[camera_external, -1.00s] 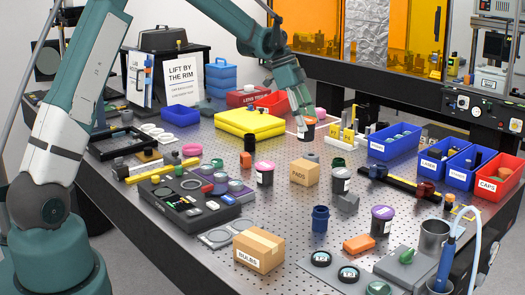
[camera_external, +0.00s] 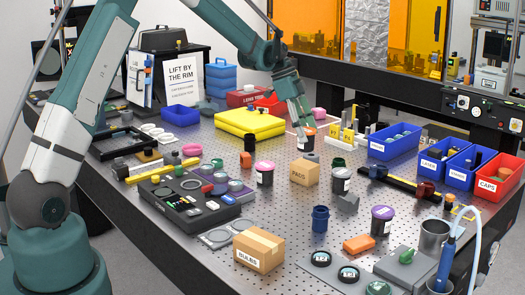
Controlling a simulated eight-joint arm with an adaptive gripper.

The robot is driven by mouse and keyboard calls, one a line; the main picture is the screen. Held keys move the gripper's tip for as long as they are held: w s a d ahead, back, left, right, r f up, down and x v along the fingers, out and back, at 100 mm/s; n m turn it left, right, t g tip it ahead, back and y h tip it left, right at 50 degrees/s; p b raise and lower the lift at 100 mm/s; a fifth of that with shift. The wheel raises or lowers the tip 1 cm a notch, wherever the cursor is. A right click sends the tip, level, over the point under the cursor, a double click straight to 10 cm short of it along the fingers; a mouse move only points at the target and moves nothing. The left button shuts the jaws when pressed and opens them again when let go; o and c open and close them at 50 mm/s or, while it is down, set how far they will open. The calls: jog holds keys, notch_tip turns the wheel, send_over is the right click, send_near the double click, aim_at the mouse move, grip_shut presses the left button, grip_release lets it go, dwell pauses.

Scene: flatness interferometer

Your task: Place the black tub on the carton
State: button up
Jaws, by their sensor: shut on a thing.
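My gripper (camera_external: 303,127) reaches down at the back middle of the table and is shut on a small black tub (camera_external: 306,143) with a white label and an orange top. The fingers cover part of its upper side. The tub is close above the table or a low grey item; I cannot tell whether it touches. A small tan carton marked PADS (camera_external: 305,173) stands in front of the held tub, apart from it. A larger tan carton marked BULBS (camera_external: 259,251) stands near the table's front edge.
Dark lidded tubs stand nearby: pink-lidded (camera_external: 264,173), grey-lidded (camera_external: 341,180) and purple-lidded (camera_external: 382,220). A green cup (camera_external: 337,164) and yellow uprights (camera_external: 347,138) stand right of the gripper. A yellow case (camera_external: 249,122) lies left. Blue bins (camera_external: 394,142) line the right.

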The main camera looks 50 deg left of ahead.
aim_at(305, 145)
jog(key=shift+f, duration=0.65)
jog(key=shift+f, duration=1.85)
jog(key=shift+f, duration=0.2)
jog(key=o, duration=0.9)
jog(key=shift+r, duration=0.15)
jog(key=shift+r, duration=0.1)
jog(key=v, duration=1.2)
jog(key=shift+s, duration=0.1)
